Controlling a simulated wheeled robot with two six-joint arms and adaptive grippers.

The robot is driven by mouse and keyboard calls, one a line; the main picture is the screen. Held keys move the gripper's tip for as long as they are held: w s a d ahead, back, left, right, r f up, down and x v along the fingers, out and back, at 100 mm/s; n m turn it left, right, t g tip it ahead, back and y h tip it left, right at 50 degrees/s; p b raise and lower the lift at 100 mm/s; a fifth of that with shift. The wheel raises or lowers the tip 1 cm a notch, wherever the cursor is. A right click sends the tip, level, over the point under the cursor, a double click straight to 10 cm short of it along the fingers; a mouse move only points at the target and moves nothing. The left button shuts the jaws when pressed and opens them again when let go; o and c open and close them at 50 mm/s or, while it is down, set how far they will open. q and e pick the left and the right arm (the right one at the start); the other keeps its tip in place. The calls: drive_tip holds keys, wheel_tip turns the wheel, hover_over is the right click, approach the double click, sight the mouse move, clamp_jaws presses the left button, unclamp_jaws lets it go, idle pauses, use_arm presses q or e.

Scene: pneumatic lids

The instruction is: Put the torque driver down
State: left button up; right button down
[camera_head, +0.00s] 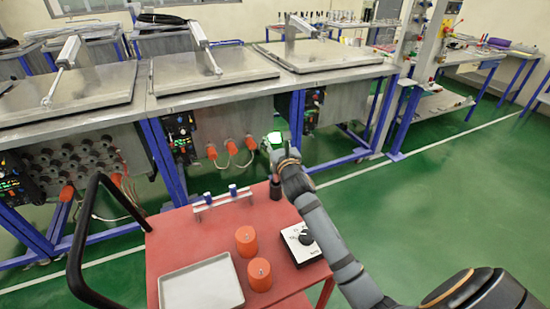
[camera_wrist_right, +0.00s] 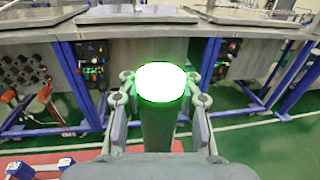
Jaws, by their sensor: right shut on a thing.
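My right gripper (camera_head: 276,149) is shut on the torque driver (camera_head: 273,138), above the far right corner of the red cart (camera_head: 210,232). My left gripper is not in view.
The cart carries a metal tray (camera_head: 201,286), two orange caps (camera_head: 247,242), a small rack with blue-topped pieces (camera_head: 222,199) and a white box with a black knob (camera_head: 300,243). Steel benches with flat lids (camera_head: 210,70) stand behind. Green floor is open at the right.

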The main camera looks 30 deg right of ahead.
wheel_tip(320, 180, down, 4)
drive_tip(key=shift+r+b, duration=0.1)
drive_tip(key=shift+b, duration=0.4)
drive_tip(key=shift+f, duration=0.5)
drive_tip(key=c, duration=0.9)
unclamp_jaws()
drive_tip(key=shift+s+f, duration=0.1)
drive_tip(key=shift+c, duration=0.2)
drive_tip(key=v, duration=1.2)
drive_tip(key=shift+b, duration=0.45)
